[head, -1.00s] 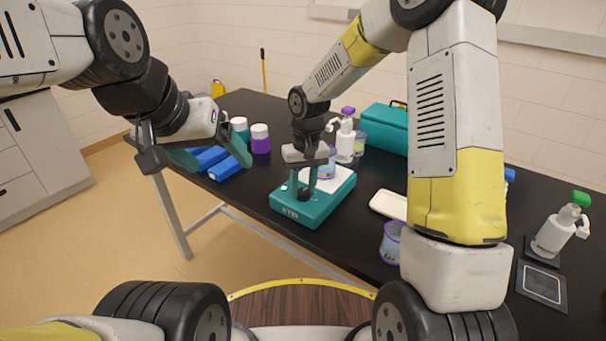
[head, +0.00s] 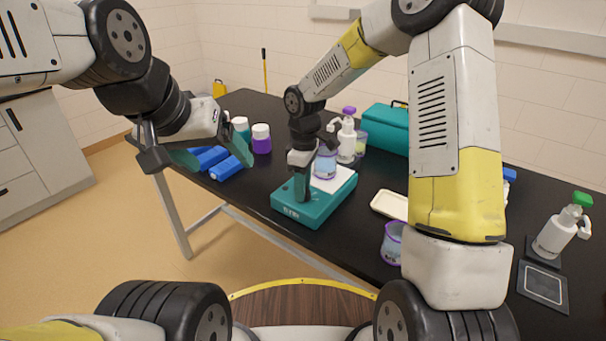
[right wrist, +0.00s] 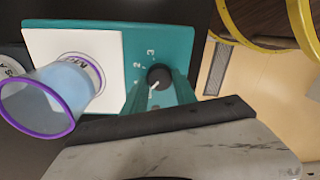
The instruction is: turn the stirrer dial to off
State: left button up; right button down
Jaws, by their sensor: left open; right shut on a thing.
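The teal stirrer (head: 318,208) stands on the black table with its white top plate (head: 338,180). A beaker of pale blue liquid with a purple rim (head: 325,165) sits on the plate. My left gripper (head: 212,158) is open and empty above the table's left end.
A white pump bottle (head: 346,140) and teal case (head: 386,129) stand behind. A cream tray (head: 389,204) and another purple-rimmed beaker (head: 391,243) are to the right.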

jog(key=shift+n, duration=1.6)
jog(key=c, duration=1)
grip_release()
jog(key=r, duration=0.7)
jog(key=shift+w+r, duration=0.2)
jog(key=shift+r, duration=0.25)
